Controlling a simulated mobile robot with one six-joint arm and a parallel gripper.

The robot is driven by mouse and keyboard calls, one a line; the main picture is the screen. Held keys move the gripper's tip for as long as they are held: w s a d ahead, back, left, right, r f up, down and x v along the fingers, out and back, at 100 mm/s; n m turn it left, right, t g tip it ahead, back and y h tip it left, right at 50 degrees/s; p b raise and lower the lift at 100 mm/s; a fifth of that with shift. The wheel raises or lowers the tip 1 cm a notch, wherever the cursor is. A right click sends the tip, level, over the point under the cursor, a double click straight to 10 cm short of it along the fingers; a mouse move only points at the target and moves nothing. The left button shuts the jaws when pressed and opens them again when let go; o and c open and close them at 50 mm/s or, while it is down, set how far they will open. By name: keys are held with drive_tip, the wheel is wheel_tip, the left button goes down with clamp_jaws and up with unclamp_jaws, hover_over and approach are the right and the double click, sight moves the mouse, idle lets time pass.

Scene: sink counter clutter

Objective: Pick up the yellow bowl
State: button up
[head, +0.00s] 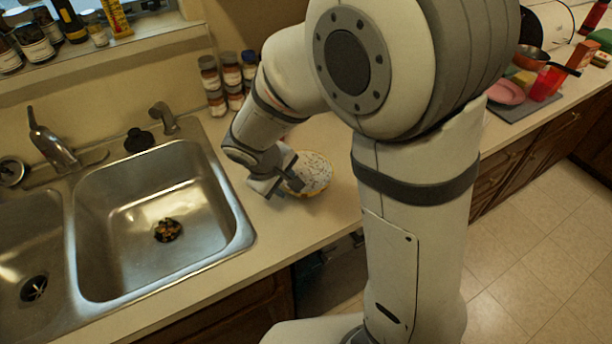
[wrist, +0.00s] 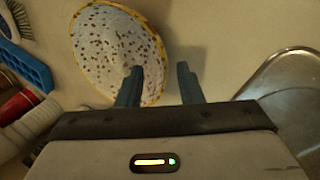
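The yellow bowl (head: 311,174) stands on the counter to the right of the sink, with a yellow rim and a speckled pale inside. In the wrist view the bowl (wrist: 112,45) fills the upper left. My gripper (head: 284,182) is at the bowl's left side in the head view. In the wrist view my gripper (wrist: 161,82) is open, with a gap between its two fingers. One finger overlaps the bowl's inside and the other is outside its rim, over bare counter. I cannot tell whether either finger touches the bowl.
A double steel sink (head: 130,215) lies left of the bowl; its edge (wrist: 290,95) shows at the wrist view's right. Spice jars (head: 212,85) stand against the wall behind. A blue object (wrist: 24,66) and red items (wrist: 18,105) lie left of the bowl in the wrist view.

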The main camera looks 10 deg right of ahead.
sight(288, 188)
drive_tip(key=x, duration=0.4)
drive_tip(key=shift+s+d+f, duration=0.1)
drive_tip(key=shift+f, duration=0.1)
drive_tip(key=shift+c, duration=0.2)
clamp_jaws()
drive_tip(key=shift+s, duration=0.1)
